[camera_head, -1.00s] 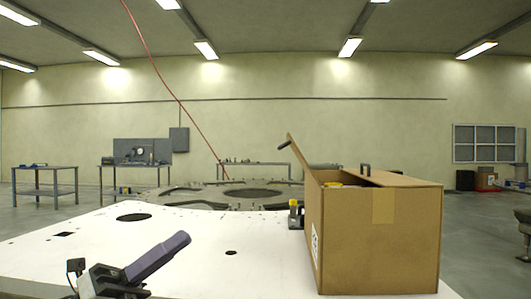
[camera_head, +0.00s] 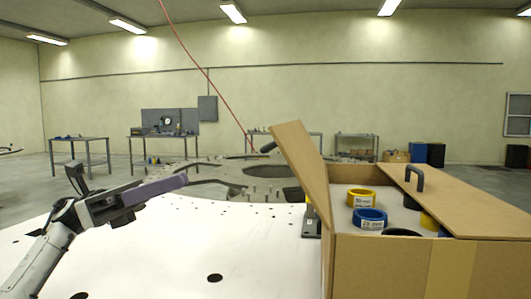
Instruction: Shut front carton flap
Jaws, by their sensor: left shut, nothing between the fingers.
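The cardboard carton (camera_head: 400,262) stands at the lower right on the white plate. Its left flap (camera_head: 303,168) stands up, tilted to the left, with a dark handle at its upper edge. Its right flap (camera_head: 462,200) lies nearly flat over the right part and has a dark handle (camera_head: 413,178). Between the flaps, a yellow roll (camera_head: 361,197) and a blue roll (camera_head: 369,218) show inside. No separate front flap can be made out. My left gripper (camera_head: 181,182) is shut and empty, left of the carton and apart from the raised flap. My right gripper is not in view.
The white plate (camera_head: 170,250) is clear between my left arm and the carton. A grey turret ring (camera_head: 210,178) lies behind it. Workbenches (camera_head: 80,142) stand by the far wall. A red cable (camera_head: 207,75) hangs down at the back.

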